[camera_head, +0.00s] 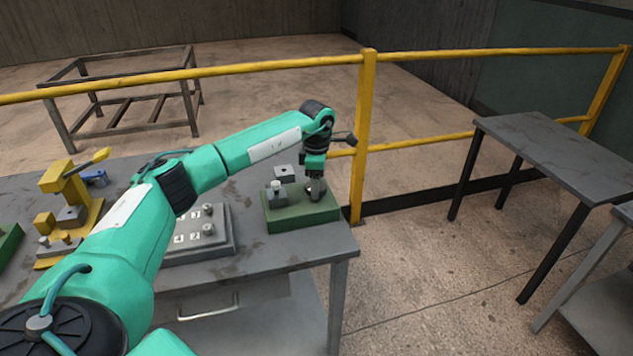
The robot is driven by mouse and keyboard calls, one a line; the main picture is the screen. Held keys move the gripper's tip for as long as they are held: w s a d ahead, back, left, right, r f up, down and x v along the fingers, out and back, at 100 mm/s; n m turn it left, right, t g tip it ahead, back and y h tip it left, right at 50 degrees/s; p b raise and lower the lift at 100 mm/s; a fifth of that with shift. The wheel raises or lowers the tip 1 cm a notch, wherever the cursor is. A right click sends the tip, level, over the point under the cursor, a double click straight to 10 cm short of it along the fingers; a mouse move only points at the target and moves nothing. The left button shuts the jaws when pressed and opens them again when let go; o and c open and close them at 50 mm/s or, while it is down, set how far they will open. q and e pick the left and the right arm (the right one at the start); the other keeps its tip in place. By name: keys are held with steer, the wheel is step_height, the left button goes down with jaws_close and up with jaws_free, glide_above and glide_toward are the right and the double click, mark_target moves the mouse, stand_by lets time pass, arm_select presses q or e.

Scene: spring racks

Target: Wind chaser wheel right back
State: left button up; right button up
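My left gripper (316,180) points down at the right side of a green block-like fixture (300,215) on the workbench's right end. A small grey cylindrical part shows at the fingertips. It is too small to tell whether the fingers close on it. A short grey post with a pale top (277,187) stands on the fixture's left side. A small grey square piece with a dark hole (287,173) shows behind the post. I cannot tell which part is the chaser wheel. My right gripper is not in view.
A grey numbered panel with knobs (222,246) lies left of the fixture, partly behind my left arm. A yellow press-like device (68,195) stands farther left. A yellow railing (430,55) runs behind the workbench (290,255). Another grey table (560,150) stands right, across open floor.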

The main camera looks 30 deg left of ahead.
arm_select(q)
steer(key=shift+n, duration=0.4)
steer(key=n, duration=0.2)
steer(key=shift+r+n+p, duration=0.1)
steer(key=shift+n+p, duration=0.2)
steer(key=shift+n, duration=0.1)
steer(key=n, duration=0.2)
steer(key=shift+n, duration=0.3)
steer(key=shift+n+p, duration=0.4)
steer(key=shift+n, duration=0.6)
steer(key=n, duration=0.4)
steer(key=shift+a+p, duration=0.1)
steer(key=shift+p, duration=0.3)
steer(key=n+p, duration=0.1)
steer(key=n, duration=0.5)
steer(key=shift+n, duration=0.4)
steer(key=n+p, duration=0.1)
steer(key=n, duration=0.2)
steer(key=shift+n, duration=0.8)
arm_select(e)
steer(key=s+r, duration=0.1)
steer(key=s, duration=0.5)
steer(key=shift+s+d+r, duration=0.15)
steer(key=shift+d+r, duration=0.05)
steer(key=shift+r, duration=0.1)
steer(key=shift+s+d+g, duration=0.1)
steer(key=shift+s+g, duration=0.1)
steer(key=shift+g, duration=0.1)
